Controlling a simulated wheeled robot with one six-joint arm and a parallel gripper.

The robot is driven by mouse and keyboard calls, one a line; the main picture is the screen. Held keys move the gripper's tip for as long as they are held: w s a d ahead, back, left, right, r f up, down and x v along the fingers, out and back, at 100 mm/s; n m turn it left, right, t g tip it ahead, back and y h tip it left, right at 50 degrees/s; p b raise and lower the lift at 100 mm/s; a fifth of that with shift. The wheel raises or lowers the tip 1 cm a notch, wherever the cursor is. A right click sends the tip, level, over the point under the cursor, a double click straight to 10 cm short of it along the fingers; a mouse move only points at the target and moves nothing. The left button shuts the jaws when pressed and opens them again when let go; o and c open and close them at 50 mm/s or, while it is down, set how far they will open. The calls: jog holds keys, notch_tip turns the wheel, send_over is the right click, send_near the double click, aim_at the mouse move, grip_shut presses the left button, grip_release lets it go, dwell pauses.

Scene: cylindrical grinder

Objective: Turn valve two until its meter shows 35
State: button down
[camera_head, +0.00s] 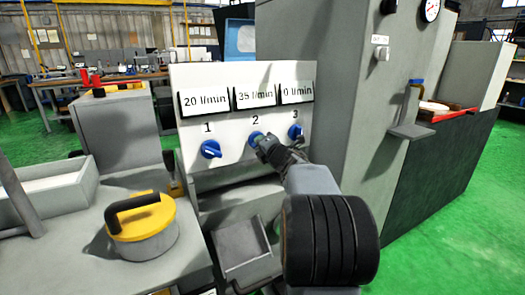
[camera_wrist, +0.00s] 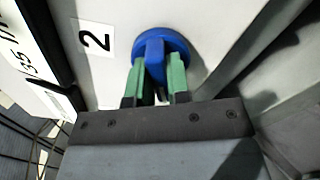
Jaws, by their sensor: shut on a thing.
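A white panel (camera_head: 225,143) carries three blue valve knobs, numbered 1 to 3, each below a meter. Valve two (camera_head: 256,139) is the middle knob, and its meter (camera_head: 255,95) reads 35 l/min. My gripper (camera_head: 263,146) is at valve two and partly hides it. In the wrist view, valve two (camera_wrist: 154,50) sits beside the label "2", and the green fingers of my gripper (camera_wrist: 155,78) are shut on the knob's raised grip. Valve one (camera_head: 211,149) is to the left under 20 l/min. Valve three (camera_head: 296,132) is to the right under 0 l/min.
A yellow-lidded round container (camera_head: 143,226) with a black handle stands on the grey surface at lower left. A grey open tray (camera_head: 242,248) is below the panel. A tall grey cabinet (camera_head: 340,100) rises to the right of the panel. Green floor lies at right.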

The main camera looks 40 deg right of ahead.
jog(key=shift+n, duration=0.4)
jog(key=c, duration=1.1)
grip_release()
jog(key=shift+s+a+p, duration=0.3)
jog(key=shift+s, duration=2)
jog(key=shift+s+a+p, duration=0.3)
jog(key=shift+s+a, duration=0.05)
jog(key=shift+s, duration=1.9)
jog(key=shift+s+a+p, duration=0.3)
jog(key=shift+s, duration=2)
